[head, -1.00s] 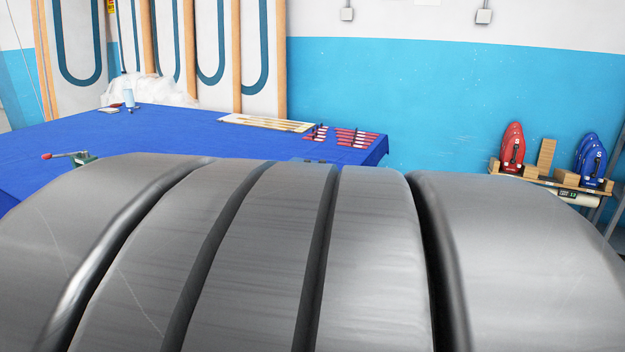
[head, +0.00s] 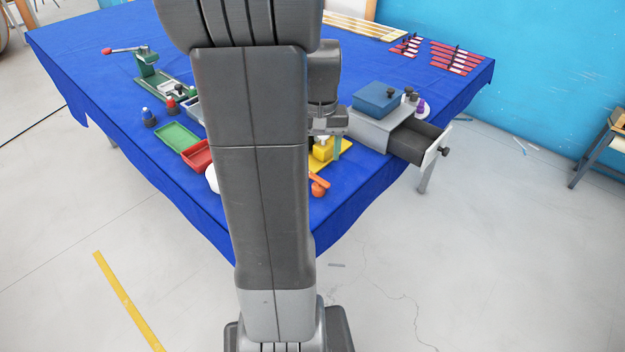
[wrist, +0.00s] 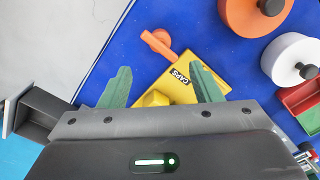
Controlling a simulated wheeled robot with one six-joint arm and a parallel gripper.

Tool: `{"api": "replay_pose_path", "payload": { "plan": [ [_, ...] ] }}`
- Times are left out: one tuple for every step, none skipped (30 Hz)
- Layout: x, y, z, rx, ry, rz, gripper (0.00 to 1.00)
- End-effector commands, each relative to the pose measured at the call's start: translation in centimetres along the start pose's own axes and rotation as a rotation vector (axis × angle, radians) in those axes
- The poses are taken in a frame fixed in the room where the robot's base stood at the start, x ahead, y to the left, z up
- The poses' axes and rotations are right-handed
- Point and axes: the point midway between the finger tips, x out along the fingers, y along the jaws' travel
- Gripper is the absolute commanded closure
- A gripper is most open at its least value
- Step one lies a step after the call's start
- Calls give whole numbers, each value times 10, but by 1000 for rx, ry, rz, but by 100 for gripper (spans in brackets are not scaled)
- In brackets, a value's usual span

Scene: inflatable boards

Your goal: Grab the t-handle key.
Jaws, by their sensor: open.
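I cannot pick out a t-handle key for certain in either view. My gripper (wrist: 162,86) is open, its two green fingers spread above a yellow tray (wrist: 178,66) with a "CAPS" label. A yellow block (wrist: 154,98) shows between the fingers, partly hidden by the gripper body. An orange piece with a round end and a short bar (wrist: 158,42) lies on the blue cloth beside the tray. In the head view my gripper (head: 326,138) is over the yellow tray (head: 343,160), and the orange piece (head: 319,188) lies nearer the table edge. My arm hides the table's middle.
A grey cabinet (head: 372,130) with an open drawer (head: 418,142) stands to the right. A blue box (head: 378,98) sits on it. Green (head: 177,138) and red (head: 197,156) trays and a green press (head: 150,68) are left. Orange (wrist: 250,12) and white (wrist: 290,58) round pieces lie nearby.

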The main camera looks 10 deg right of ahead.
Motion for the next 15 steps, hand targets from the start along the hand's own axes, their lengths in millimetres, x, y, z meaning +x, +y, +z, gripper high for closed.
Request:
{"api": "replay_pose_path", "payload": {
  "plan": [
    [12, 0, 1, 0, -6, 0, 42],
    [18, 0, 1, 0, -6, 0, 42],
    [25, 0, 1, 0, -5, 0, 42],
    [30, 0, 0, 0, -4, 0, 42],
    [34, 0, 1, 0, -5, 0, 42],
    [39, 0, 1, 0, -3, 0, 42],
    [42, 0, 1, 0, -3, 0, 42],
    [44, 0, 1, 0, -3, 0, 42],
    [47, 0, 0, 0, -1, 0, 42],
    [48, 0, 0, 0, 0, 0, 42],
    [49, 0, 0, 0, -1, 0, 42],
    [52, 0, 1, 0, -2, 0, 42],
    [55, 0, 1, 0, -3, 0, 42],
    [58, 0, 2, 0, -3, 0, 42],
    [64, -1, 3, 0, -5, 0, 42]
  ]
}}
